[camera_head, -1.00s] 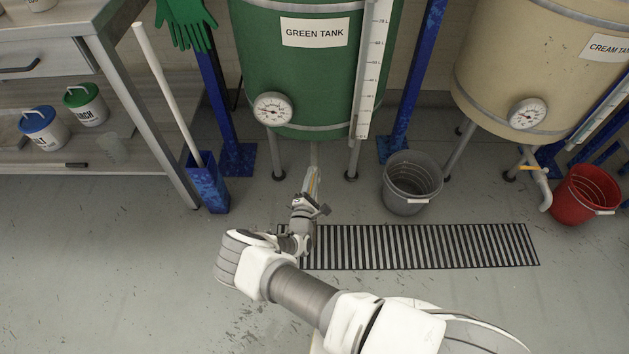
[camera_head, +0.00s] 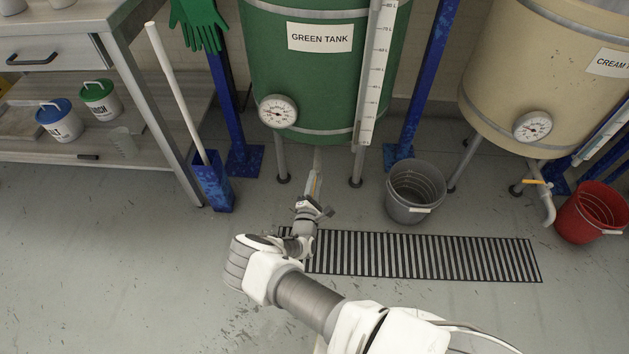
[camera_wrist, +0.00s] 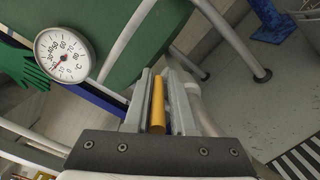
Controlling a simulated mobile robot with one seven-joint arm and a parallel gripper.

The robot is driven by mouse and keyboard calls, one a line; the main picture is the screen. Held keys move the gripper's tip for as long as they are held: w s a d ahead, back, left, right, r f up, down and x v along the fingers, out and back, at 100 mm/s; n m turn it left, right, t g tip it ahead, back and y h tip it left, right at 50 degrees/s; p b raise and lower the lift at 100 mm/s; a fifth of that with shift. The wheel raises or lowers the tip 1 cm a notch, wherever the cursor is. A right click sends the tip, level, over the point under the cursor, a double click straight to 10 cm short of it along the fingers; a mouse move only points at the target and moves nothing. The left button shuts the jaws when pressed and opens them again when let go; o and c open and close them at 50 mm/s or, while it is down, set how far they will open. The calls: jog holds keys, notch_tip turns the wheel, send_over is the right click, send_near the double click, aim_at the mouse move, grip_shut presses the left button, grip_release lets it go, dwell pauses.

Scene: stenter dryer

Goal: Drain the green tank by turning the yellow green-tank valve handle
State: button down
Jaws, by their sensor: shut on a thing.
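The green tank (camera_head: 318,75) stands on legs at the top middle of the head view, with a label, a round dial (camera_head: 277,111) and a level scale. My gripper (camera_head: 314,184) is below the tank, above the floor. In the wrist view, the yellow valve handle (camera_wrist: 157,104) lies lengthwise between the two grey fingers of my gripper (camera_wrist: 163,80), which are shut on it. In the head view my gripper mostly hides the handle. The valve's outlet is hidden in the head view, and I cannot see any liquid.
A floor grate (camera_head: 430,256) lies right of my gripper. A grey bucket (camera_head: 412,207) stands between the green tank and the cream tank (camera_head: 545,70). A red bucket (camera_head: 572,228) is at the far right. A blue holder (camera_head: 215,186) with a white pole is at the left.

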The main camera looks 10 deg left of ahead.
jog(key=shift+w+a+r, duration=0.15)
jog(key=shift+a+r, duration=0.25)
jog(key=shift+a, duration=0.05)
jog(key=c, duration=0.8)
grip_release()
jog(key=shift+c, duration=0.2)
jog(key=shift+d+f, duration=0.15)
jog(key=shift+d+f, duration=0.1)
jog(key=shift+s, duration=0.2)
jog(key=s+d+p, duration=0.1)
jog(key=s+p, duration=0.4)
jog(key=s, duration=1.2)
jog(key=shift+d, duration=0.25)
